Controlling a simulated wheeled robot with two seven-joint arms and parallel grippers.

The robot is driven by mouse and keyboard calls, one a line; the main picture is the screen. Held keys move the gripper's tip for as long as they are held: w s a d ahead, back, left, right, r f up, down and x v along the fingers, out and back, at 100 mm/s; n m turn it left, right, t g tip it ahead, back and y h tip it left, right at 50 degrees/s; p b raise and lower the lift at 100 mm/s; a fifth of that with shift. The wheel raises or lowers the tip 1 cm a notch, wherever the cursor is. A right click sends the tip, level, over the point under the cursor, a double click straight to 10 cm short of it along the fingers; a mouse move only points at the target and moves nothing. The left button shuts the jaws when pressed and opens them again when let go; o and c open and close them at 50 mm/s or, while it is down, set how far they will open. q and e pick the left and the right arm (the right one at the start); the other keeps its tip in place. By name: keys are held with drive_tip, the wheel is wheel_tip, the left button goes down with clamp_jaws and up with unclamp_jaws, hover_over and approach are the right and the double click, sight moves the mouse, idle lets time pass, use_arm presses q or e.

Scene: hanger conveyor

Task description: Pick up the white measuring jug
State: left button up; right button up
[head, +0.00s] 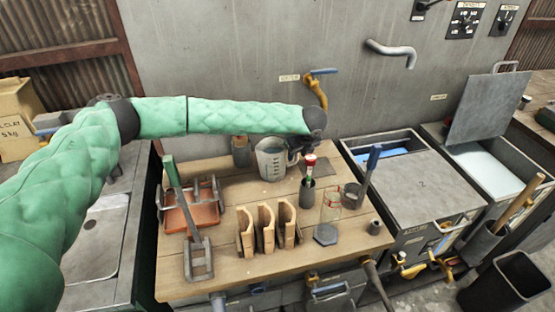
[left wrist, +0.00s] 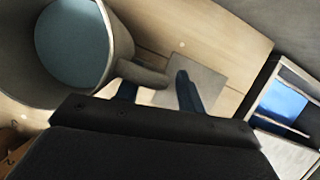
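The white measuring jug (head: 271,160) stands upright at the back of the wooden table, pale and greyish with scale marks on its side. In the left wrist view the jug (left wrist: 122,45) fills the upper left, with a flat blue-grey surface inside. Its handle (left wrist: 143,74) points right, towards my fingers. My left gripper (head: 300,150) is just right of the jug, at the handle side. In the left wrist view its two dark fingers (left wrist: 157,92) are apart, with the handle's end showing between them. I cannot tell whether they touch it. My right gripper is not in view.
The wooden table (head: 225,280) also holds a reddish tray (head: 192,214), a wooden slotted holder (head: 268,228), a red-capped tool in a dark cup (head: 306,190), a glass cylinder (head: 330,205) and a grey cup (head: 353,196). Metal bins (head: 410,178) stand to the right.

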use_arm(q)
drive_tip(key=shift+c, duration=0.2)
clamp_jaws()
drive_tip(key=shift+r, duration=0.1)
